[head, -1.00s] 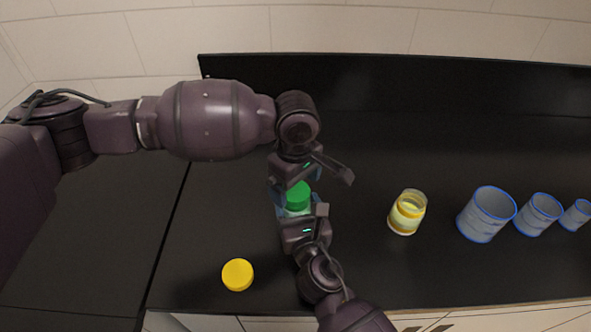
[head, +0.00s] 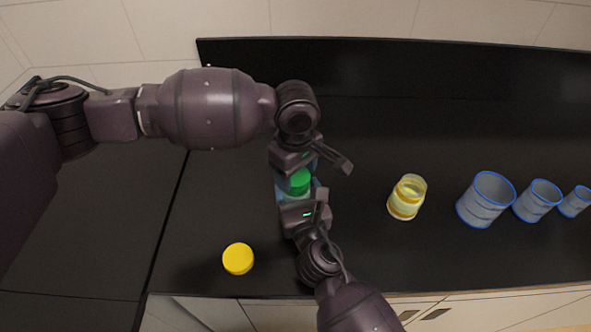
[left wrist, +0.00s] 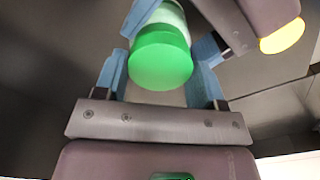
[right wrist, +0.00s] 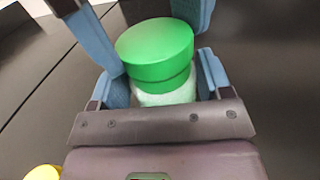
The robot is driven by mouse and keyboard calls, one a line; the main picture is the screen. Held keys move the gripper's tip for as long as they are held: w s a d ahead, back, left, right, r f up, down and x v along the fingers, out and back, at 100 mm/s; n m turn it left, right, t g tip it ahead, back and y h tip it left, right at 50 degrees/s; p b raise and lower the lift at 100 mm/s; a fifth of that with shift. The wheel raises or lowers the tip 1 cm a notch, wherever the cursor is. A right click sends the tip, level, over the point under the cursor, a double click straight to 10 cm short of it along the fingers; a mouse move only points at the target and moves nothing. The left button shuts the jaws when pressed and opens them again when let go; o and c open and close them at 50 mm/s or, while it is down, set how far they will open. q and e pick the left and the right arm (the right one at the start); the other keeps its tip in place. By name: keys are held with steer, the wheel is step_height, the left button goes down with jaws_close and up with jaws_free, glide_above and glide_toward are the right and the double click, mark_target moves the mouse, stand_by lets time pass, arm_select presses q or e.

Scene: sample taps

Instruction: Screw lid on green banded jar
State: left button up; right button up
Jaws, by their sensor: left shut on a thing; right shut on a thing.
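The green lid (head: 300,182) sits on top of the green-banded jar, and it shows large in the left wrist view (left wrist: 160,62) and the right wrist view (right wrist: 155,45). A green band (right wrist: 168,78) shows just below the lid, above the pale jar body (right wrist: 168,96). My left gripper (head: 297,172) comes from the back and is shut on the lid, its blue fingers on either side. My right gripper (head: 301,199) comes from the front and is shut on the jar below. The jar's lower part is hidden by my grippers.
A yellow lid (head: 238,258) lies on the black counter (head: 200,215) near its front edge. An open yellow-banded jar (head: 406,199) stands to the right. Blue-rimmed containers (head: 484,203) stand farther right. A low black back wall (head: 450,75) runs behind.

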arm_select(q)
steer(key=m, duration=0.3)
steer(key=o, duration=1)
steer(key=shift+r, duration=2.25)
steer(key=shift+o, duration=0.2)
steer(key=shift+r+n, duration=1.7)
steer(key=shift+r, duration=0.05)
